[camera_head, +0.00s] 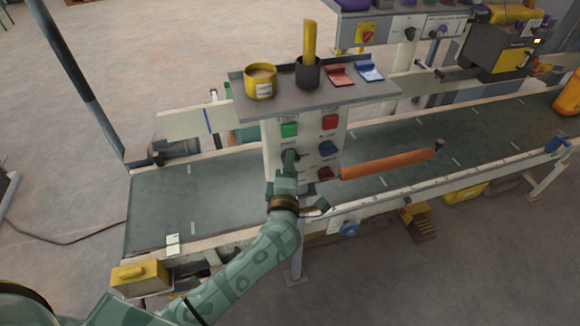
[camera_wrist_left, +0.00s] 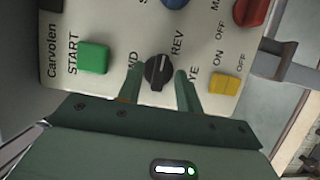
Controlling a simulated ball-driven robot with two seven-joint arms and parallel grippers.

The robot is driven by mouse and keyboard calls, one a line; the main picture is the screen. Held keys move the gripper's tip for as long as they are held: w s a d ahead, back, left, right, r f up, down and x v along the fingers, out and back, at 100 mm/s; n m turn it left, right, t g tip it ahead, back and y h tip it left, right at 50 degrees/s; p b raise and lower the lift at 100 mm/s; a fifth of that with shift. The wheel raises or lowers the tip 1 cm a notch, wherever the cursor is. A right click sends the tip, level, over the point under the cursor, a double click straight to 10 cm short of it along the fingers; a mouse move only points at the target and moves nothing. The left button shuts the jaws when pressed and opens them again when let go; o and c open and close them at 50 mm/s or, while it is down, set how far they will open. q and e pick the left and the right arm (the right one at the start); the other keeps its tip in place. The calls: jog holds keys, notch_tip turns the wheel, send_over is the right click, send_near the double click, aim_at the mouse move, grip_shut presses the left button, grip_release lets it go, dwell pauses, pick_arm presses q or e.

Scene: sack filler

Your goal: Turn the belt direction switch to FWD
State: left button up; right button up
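The belt direction switch (camera_wrist_left: 159,72) is a black rotary knob on a pale control panel (camera_wrist_left: 115,30). In the left wrist view, REV is printed beside it on the upper right, and a partly hidden label ending in D is on its left. A light pointer mark shows on the knob; its exact setting is hard to tell. My left gripper (camera_wrist_left: 159,88) is open, one finger on each side of the knob, with visible gaps. My right gripper is not in view.
A green START button (camera_wrist_left: 93,57) and a yellow switch (camera_wrist_left: 224,84) flank the knob. A shelf (camera_head: 290,104) above the panel holds a yellow mug (camera_head: 260,82) and a dark cup (camera_head: 308,73).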

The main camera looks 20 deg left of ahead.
pick_arm(q)
grip_shut()
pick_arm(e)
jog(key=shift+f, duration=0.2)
